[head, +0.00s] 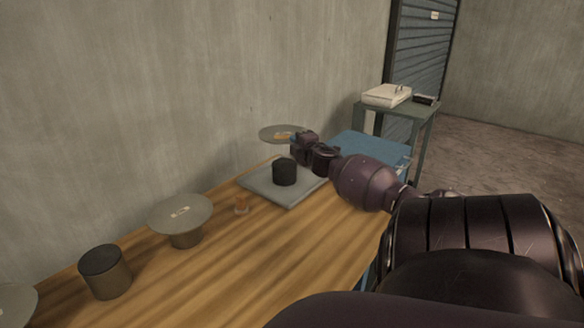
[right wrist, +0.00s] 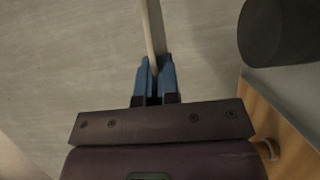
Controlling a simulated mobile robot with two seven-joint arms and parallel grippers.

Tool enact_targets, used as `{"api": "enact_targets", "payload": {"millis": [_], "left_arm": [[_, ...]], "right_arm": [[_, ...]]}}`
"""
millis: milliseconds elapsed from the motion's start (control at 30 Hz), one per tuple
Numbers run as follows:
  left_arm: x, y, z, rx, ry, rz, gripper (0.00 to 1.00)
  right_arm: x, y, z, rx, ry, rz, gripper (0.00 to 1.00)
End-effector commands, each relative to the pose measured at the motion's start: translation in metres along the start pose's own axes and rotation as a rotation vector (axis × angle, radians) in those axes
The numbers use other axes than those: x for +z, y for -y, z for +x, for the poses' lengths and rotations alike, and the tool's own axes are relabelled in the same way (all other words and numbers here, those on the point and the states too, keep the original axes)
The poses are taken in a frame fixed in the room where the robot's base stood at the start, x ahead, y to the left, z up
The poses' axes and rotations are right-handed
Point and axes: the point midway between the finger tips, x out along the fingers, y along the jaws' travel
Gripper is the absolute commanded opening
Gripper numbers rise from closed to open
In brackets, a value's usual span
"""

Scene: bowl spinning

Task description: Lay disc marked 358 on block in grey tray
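A grey tray (head: 262,184) lies on the wooden table with a dark round block (head: 285,172) standing in it. The block also shows at the upper right of the right wrist view (right wrist: 280,32). A flat grey disc (head: 272,131) with a small label is behind the tray; its number is too small to read. My right gripper (head: 299,146) is at this disc's right edge. In the right wrist view its blue fingers (right wrist: 154,78) are shut on the thin disc, seen edge-on (right wrist: 152,30). The disc is beside the block, not over it. My left gripper is out of view.
Another labelled disc (head: 180,210) rests on a round support at the left. A dark cylinder (head: 105,272) and part of another disc (head: 14,304) are nearer. The table's front stretch is clear.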

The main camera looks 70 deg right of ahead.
Motion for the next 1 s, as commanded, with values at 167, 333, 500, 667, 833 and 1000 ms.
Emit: {"api": "enact_targets", "payload": {"millis": [167, 333, 500, 667, 833, 1000], "left_arm": [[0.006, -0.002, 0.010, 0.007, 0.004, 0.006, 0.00], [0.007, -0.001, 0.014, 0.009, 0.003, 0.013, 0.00], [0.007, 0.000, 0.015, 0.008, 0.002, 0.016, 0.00], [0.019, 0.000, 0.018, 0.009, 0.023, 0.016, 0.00], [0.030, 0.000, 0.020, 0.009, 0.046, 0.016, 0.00], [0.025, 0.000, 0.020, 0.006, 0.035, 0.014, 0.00]], "right_arm": [[0.000, 0.045, 0.000, -0.006, 0.001, 0.000, 0.00], [0.000, 0.063, 0.000, -0.002, 0.001, -0.001, 0.00], [0.000, 0.068, 0.000, 0.001, -0.001, 0.001, 0.00], [0.000, 0.088, 0.000, -0.004, 0.001, 0.000, 0.00], [0.000, 0.110, 0.000, -0.003, 0.000, -0.001, 0.00], [0.000, 0.108, 0.000, 0.002, -0.001, -0.001, 0.00]]}}
